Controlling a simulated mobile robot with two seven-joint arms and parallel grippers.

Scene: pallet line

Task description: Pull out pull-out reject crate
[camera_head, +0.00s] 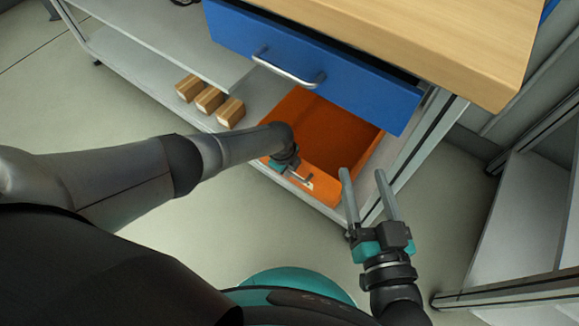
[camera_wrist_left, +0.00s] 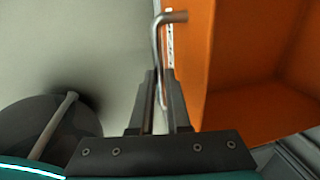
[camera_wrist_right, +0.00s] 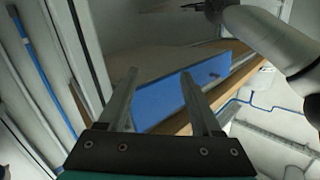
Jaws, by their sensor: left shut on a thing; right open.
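The orange reject crate (camera_head: 315,132) sits on the lower shelf under the blue drawer, with its front wall near the shelf's front edge. It looks empty where its inside shows. My left gripper (camera_head: 298,174) is at the crate's front wall. In the left wrist view the gripper (camera_wrist_left: 160,92) is shut on the crate's metal handle (camera_wrist_left: 161,40), beside the orange wall (camera_wrist_left: 250,95). My right gripper (camera_head: 369,192) is open and empty, to the right of the crate's front; its fingers also show in the right wrist view (camera_wrist_right: 162,100).
A blue drawer (camera_head: 310,62) with a metal handle is slightly open above the crate, under a wooden worktop (camera_head: 440,30). Several small brown boxes (camera_head: 209,99) stand on the shelf left of the crate. A grey frame post (camera_head: 425,145) stands right of it. The floor in front is clear.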

